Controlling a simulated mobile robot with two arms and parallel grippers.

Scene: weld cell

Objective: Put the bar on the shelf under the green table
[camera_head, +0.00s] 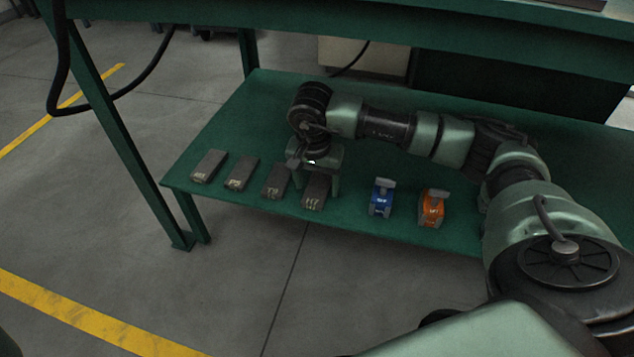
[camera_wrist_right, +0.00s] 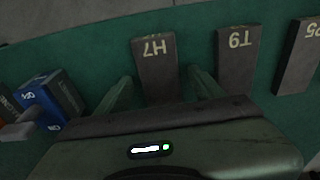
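Several dark grey bars lie in a row on the green shelf (camera_head: 255,110) under the green table (camera_head: 350,32). The rightmost bar, marked H7 (camera_head: 314,196), lies at the front edge; it also shows in the right wrist view (camera_wrist_right: 157,68). My right gripper (camera_head: 316,182) points down over this bar. In the right wrist view its fingers (camera_wrist_right: 160,92) stand apart, one on each side of the H7 bar, with gaps of shelf visible between. It is open, and the bar rests on the shelf. My left gripper is not in view.
Other bars (camera_head: 275,181), (camera_head: 241,173), (camera_head: 208,166) lie to the left. A blue box (camera_head: 381,200) and an orange box (camera_head: 432,209) stand to the right. A green table leg (camera_head: 125,150) stands at left. The shelf behind the bars is bare at left.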

